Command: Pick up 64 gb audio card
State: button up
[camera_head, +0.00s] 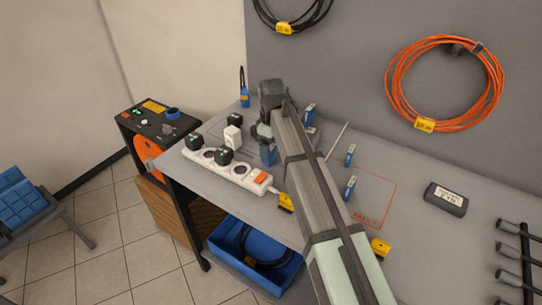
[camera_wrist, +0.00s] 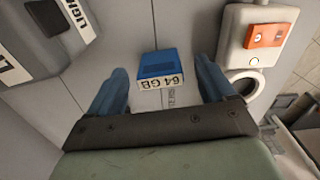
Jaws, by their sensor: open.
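The 64 GB audio card (camera_wrist: 158,66) is a small blue block with a white edge label reading "64 GB", upside down in the wrist view. It lies on the grey table between the two blue fingers of my gripper (camera_wrist: 162,80), slightly beyond their tips, with a gap on each side. My gripper is open and empty. In the head view my gripper (camera_head: 267,154) points down at the table beside the power strip; my arm covers much of that area and I cannot make out the card there.
A white power strip (camera_wrist: 258,50) with an orange switch is close on the right; it also shows in the head view (camera_head: 235,172). A dark grey labelled box (camera_wrist: 45,35) is at upper left. Other small blue-and-white pieces (camera_head: 349,187) stand right of my arm. A blue bin (camera_head: 226,245) sits below.

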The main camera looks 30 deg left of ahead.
aim_at(272, 163)
jog(key=shift+f, duration=1.9)
jog(key=shift+c, duration=0.5)
jog(key=c, duration=1)
jog(key=shift+o, duration=0.2)
